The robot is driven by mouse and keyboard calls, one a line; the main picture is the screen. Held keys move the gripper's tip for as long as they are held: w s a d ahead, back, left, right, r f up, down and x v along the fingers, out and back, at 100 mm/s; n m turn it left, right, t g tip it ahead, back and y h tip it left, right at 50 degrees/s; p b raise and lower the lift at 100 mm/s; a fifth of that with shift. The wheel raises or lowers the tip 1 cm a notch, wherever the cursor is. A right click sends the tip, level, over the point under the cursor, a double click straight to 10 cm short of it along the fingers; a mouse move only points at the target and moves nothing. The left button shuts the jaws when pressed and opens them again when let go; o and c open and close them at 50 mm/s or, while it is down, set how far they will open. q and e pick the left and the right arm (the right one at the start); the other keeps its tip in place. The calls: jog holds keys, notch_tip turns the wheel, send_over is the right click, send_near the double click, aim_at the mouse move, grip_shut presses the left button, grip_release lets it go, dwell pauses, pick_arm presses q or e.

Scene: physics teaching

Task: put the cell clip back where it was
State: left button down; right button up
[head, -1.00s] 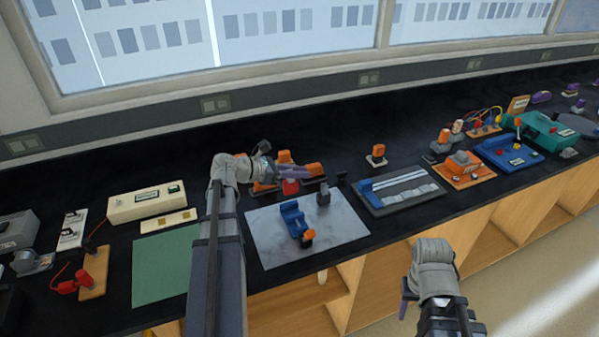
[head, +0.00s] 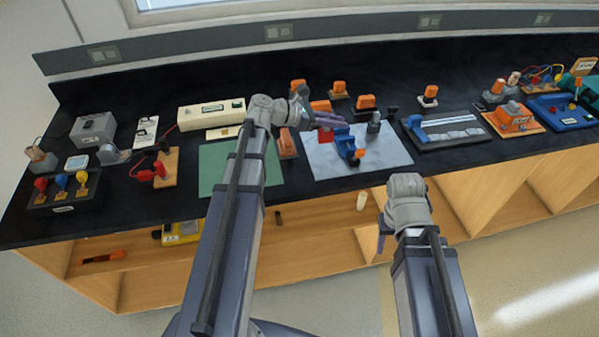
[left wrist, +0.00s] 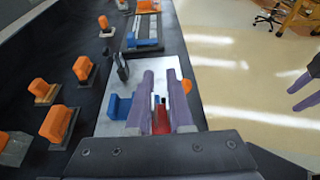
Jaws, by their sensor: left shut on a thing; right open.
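My left gripper (head: 338,121) is shut on a small red clip (head: 326,136), which I take to be the cell clip. In the left wrist view the red clip (left wrist: 160,120) sits between the two purple fingers (left wrist: 161,78). The clip is over the upper left part of a pale marbled board (head: 395,155). A blue holder (head: 346,146) with an orange end stands on that board, just beside the clip in the picture. Whether they touch, I cannot tell. My right gripper (head: 382,228) is open and empty in front of the bench edge.
A dark grey upright piece (head: 374,123) stands on the board. Several orange blocks on bases, one at the back (head: 365,102), stand behind. A green mat (head: 213,168) lies left and a grey tray with strips (head: 450,132) right. The bench front is open shelving.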

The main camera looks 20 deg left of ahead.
pick_arm(q)
notch_tip(320, 180, down, 6)
jog(key=b, duration=0.6)
jog(key=shift+f, duration=0.25)
jog(key=shift+f, duration=0.1)
notch_tip(320, 180, down, 4)
jog(key=b, duration=0.4)
jog(key=shift+r, duration=0.25)
